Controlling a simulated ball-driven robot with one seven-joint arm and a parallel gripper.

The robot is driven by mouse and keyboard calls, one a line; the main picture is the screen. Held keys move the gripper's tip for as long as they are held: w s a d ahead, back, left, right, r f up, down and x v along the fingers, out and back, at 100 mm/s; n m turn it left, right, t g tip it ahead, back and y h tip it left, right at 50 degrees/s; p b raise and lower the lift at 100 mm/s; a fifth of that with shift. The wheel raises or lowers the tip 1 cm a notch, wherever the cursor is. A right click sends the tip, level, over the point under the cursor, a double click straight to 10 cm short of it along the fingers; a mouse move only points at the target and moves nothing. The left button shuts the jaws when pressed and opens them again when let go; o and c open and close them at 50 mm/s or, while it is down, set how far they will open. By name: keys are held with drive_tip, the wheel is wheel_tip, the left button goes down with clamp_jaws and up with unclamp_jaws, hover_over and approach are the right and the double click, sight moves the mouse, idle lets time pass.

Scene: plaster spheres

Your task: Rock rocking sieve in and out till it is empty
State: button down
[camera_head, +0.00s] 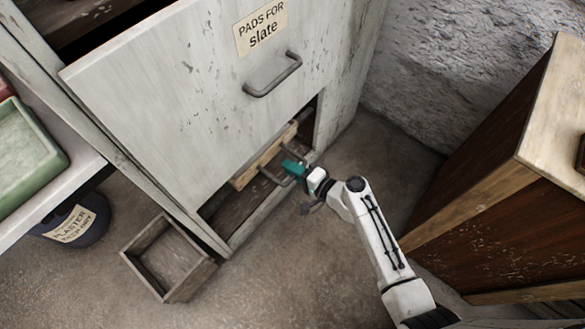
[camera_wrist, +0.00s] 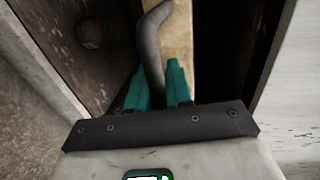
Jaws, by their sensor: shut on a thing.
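The rocking sieve shows as a pale wooden front bar (camera_head: 258,162) in the low opening of the white cabinet. A grey bar handle (camera_head: 270,176) is on its front. My gripper (camera_head: 288,169), with teal fingers, is shut on this handle. In the wrist view the grey handle (camera_wrist: 151,45) passes between the teal fingers (camera_wrist: 160,85), with the pale wooden bar (camera_wrist: 178,45) behind it. The inside of the sieve is hidden under the cabinet front, so I cannot tell what it holds.
The drawer front labelled "PADS FOR slate" (camera_head: 190,85) overhangs the opening. An open wooden box (camera_head: 190,283) stands on the floor before the cabinet, beside a dark labelled bucket (camera_head: 75,222). A brown wooden cabinet (camera_head: 490,215) stands close right of my arm. The floor between is clear.

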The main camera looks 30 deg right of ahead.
sight(261, 151)
drive_tip(key=b+x, duration=0.1)
drive_tip(key=x, duration=0.3)
drive_tip(key=r+b+x, duration=0.1)
drive_tip(key=x, duration=0.3)
drive_tip(key=r+b+x, duration=0.1)
drive_tip(key=b+x, duration=0.1)
drive_tip(key=x, duration=0.2)
drive_tip(key=shift+w+a+r, duration=0.1)
drive_tip(key=shift+w, duration=0.2)
drive_tip(key=shift+w+a+r, duration=0.1)
drive_tip(key=shift+w+r, duration=0.05)
drive_tip(key=shift+w, duration=0.3)
drive_tip(key=c, duration=1.2)
unclamp_jaws()
drive_tip(key=shift+w, duration=0.1)
drive_tip(key=shift+o, duration=0.4)
